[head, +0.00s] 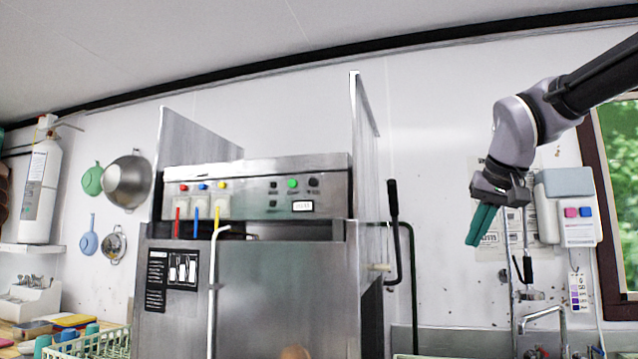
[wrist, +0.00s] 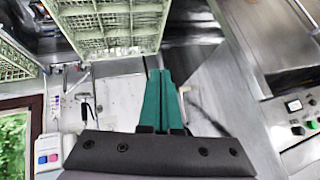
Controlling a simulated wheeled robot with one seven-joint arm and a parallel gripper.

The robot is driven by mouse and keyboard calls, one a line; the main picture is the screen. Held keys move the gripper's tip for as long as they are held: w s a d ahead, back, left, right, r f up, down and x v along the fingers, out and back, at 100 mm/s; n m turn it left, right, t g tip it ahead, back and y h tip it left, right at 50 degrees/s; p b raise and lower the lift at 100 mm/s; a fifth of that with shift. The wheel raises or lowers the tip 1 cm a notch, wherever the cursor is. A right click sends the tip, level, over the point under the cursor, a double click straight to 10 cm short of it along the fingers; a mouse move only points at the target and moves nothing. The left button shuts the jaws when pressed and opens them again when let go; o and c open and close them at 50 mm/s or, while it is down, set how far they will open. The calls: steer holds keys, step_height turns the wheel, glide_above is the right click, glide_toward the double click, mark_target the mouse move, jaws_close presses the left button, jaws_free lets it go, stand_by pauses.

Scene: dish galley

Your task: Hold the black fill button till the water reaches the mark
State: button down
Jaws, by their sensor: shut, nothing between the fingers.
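The steel machine's control panel (head: 255,177) faces me in the head view. It carries a round black button (head: 313,182), a round green button (head: 292,184), smaller dark buttons and a small display (head: 303,206). I cannot read which black button is the fill button. Part of the panel shows at the right edge of the wrist view, with a green button (wrist: 298,130). My gripper (head: 475,241) has teal fingers, shut and empty, pointing down to the right of the machine, well apart from the panel. The fingers also show in the wrist view (wrist: 158,75). I see no water or level mark.
A steel side panel (head: 364,150) and a black upright handle (head: 394,230) stand between my gripper and the control panel. A white wall box (head: 567,208) and a tap (head: 545,314) are near my gripper. Green racks (wrist: 115,22) show in the wrist view.

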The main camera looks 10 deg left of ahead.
mark_target(313, 182)
steer(key=w+a+r+n, duration=0.1)
steer(key=w+a+r, duration=0.15)
steer(key=a, duration=0.35)
steer(key=w+a+r+n, duration=0.1)
steer(key=w+a+r, duration=0.15)
steer(key=a, duration=0.25)
steer(key=s+a+r+n+t+y, duration=0.1)
steer(key=a+r, duration=0.4)
steer(key=a, duration=0.7)
steer(key=s+a+r+n+t+y, duration=0.1)
steer(key=a+r, duration=0.4)
steer(key=a, duration=0.8)
steer(key=shift+s+a+n+t+y, duration=0.15)
steer(key=shift+s+n+t+y, duration=0.2)
steer(key=shift+s+y, duration=0.55)
steer(key=shift+r, duration=0.1)
steer(key=shift+w+d, duration=0.2)
steer(key=shift+w, duration=2)
steer(key=shift+w+d, duration=0.2)
steer(key=shift+w, duration=2)
steer(key=shift+w, duration=0.15)
steer(key=shift+w, duration=0.25)
steer(key=shift+w, duration=0.45)
